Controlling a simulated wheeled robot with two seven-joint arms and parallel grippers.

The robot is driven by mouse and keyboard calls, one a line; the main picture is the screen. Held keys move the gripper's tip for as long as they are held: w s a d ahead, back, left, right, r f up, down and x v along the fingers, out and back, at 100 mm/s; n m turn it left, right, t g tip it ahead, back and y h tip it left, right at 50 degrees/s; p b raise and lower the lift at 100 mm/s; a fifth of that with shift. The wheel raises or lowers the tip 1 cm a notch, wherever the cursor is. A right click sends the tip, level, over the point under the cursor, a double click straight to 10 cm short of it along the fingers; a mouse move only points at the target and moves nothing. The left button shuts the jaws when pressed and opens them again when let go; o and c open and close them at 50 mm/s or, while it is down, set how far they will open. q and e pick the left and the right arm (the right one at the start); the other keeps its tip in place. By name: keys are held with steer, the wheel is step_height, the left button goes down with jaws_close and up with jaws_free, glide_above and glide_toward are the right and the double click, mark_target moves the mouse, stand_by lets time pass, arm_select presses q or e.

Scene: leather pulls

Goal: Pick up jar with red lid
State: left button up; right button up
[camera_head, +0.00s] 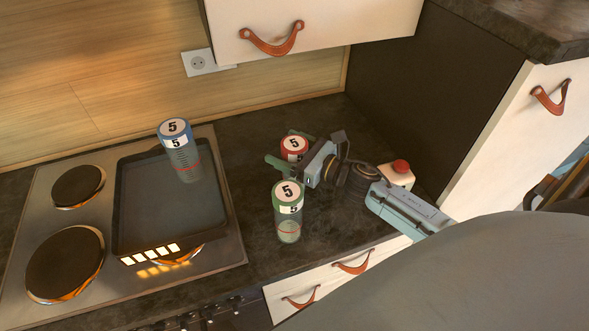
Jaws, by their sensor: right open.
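The jar with the red lid (294,143) stands on the dark counter, its lid marked with a 5. My right gripper (281,148) reaches in from the right, its green fingers open around the upper part of this jar. Whether they touch it I cannot tell; the jar's lower part is hidden by the gripper. My left gripper is not in view.
A clear jar with a green lid (288,194) stands just in front of my right gripper. A blue-lidded jar (174,128) stands in the dark square pan (133,214) on the stove (38,212). A box with a red button (400,168) is behind my right arm.

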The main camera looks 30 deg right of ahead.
jaws_close()
stand_by(0.5)
